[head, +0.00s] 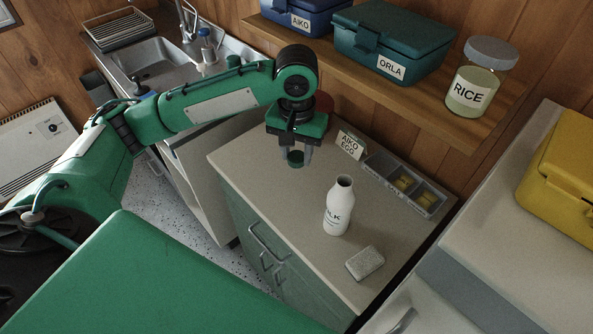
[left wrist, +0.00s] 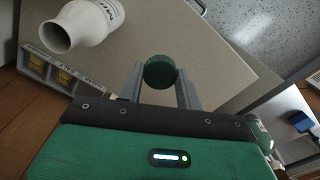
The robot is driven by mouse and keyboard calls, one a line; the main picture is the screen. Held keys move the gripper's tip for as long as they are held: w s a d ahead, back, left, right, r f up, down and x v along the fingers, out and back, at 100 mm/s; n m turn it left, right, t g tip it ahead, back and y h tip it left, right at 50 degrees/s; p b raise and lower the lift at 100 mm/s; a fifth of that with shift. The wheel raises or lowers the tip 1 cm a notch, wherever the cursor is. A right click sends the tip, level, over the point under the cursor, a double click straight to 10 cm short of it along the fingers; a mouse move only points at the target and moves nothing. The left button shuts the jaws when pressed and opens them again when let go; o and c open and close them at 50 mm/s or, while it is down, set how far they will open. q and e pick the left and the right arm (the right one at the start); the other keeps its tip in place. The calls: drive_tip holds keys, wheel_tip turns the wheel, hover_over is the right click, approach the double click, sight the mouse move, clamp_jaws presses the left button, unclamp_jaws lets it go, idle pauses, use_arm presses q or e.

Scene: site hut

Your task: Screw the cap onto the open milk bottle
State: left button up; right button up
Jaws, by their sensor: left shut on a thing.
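The white milk bottle (head: 339,207) stands upright and open on the counter top, its label partly readable. It also shows in the left wrist view (left wrist: 92,22) at the upper left, with its dark open mouth toward the camera. My left gripper (head: 296,160) is shut on the dark green cap (left wrist: 160,74) and holds it above the counter, to the left of and behind the bottle in the head view. The cap shows between the fingertips in the head view too, apart from the bottle. My right gripper is in neither view.
A grey divided tray (head: 428,205) with yellow items and an "AIKO EGG" card (head: 350,144) stand behind the bottle. A grey-white block (head: 365,263) lies in front of it. A shelf above holds a rice jar (head: 474,92) and a teal box (head: 388,45). The counter's left front (head: 275,190) is clear.

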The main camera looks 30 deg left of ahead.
use_arm(q)
drive_tip(key=shift+r, duration=1.45)
drive_tip(key=s+d+f+m, duration=0.1)
drive_tip(key=s+d+f, duration=0.1)
drive_tip(key=f, duration=0.8)
drive_tip(key=shift+s+f+m, duration=0.25)
drive_tip(key=shift+s+m, duration=0.05)
drive_tip(key=shift+s, duration=0.25)
drive_tip(key=shift+d, duration=0.15)
